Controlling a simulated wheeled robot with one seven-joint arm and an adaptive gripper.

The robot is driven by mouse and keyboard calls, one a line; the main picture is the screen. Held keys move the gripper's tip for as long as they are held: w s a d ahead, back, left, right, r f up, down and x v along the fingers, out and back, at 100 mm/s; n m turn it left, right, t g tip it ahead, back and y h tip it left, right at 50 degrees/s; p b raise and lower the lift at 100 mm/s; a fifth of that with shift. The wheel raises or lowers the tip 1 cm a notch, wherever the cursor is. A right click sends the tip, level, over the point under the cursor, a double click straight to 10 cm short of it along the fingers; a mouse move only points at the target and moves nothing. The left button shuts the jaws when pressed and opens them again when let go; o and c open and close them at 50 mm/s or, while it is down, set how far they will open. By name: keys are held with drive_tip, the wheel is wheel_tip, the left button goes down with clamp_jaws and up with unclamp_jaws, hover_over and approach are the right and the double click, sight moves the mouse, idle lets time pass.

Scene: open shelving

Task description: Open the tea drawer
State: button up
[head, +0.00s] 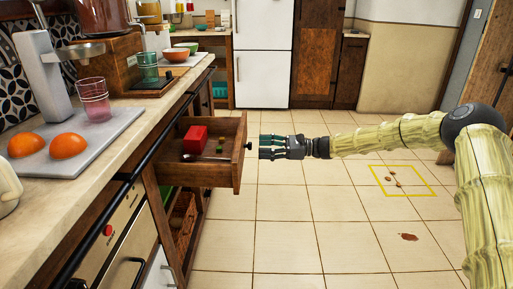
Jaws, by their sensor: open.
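A wooden drawer (237,168) stands pulled out from the counter at the left of the head view. It has a small dark round knob (248,146) on its front. A red box (195,139), small green pieces and a dark long item lie inside it. My gripper (262,147) is open and empty, just right of the knob, with its fingers pointing left at the drawer front. I cannot tell whether the fingertips touch the knob.
The counter (140,105) above holds a tray with orange halves (67,146), a pink glass (94,100), a green glass and bowls. The floor in the middle is otherwise clear.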

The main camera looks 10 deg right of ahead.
drive_tip(key=s+d, duration=0.1)
drive_tip(key=d, duration=0.6)
drive_tip(key=shift+s+d, duration=0.2)
drive_tip(key=shift+d, duration=0.1)
